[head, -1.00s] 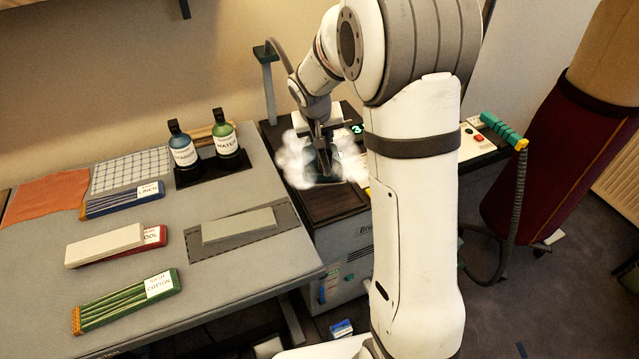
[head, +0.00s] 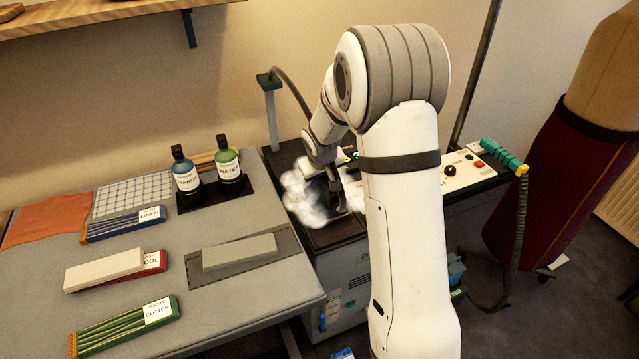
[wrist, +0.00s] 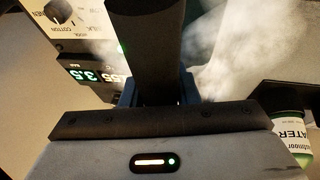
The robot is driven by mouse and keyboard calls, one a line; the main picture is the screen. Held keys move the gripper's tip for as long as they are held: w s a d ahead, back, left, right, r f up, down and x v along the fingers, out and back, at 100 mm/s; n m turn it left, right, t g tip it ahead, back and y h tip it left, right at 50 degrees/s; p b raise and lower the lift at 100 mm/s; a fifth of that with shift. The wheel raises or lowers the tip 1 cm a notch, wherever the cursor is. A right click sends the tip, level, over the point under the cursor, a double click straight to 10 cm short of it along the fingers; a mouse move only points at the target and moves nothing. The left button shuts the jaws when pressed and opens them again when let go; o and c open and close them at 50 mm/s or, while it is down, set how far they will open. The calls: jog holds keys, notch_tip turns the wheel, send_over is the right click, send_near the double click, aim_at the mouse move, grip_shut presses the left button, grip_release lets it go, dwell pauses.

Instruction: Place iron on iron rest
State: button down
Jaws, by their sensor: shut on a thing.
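The iron (head: 322,192) is mostly hidden by white steam and by my gripper in the head view. It sits low over the dark top of the steam station, on or just above the iron rest (head: 339,235); I cannot tell if it touches. My gripper (head: 336,200) is shut on the iron. In the wrist view the iron's dark handle (wrist: 145,50) runs up from between the jaws, with steam on both sides.
The station's control panel (head: 463,170) lies to the right, with a teal-handled hose tool (head: 503,154). A dress form (head: 585,150) stands at far right.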

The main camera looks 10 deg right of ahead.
aim_at(322, 186)
jog(key=shift+w+f, duration=0.1)
jog(key=shift+f, duration=1.2)
jog(key=shift+f, duration=0.1)
jog(key=c, duration=1.1)
grip_release()
jog(key=shift+f, duration=0.1)
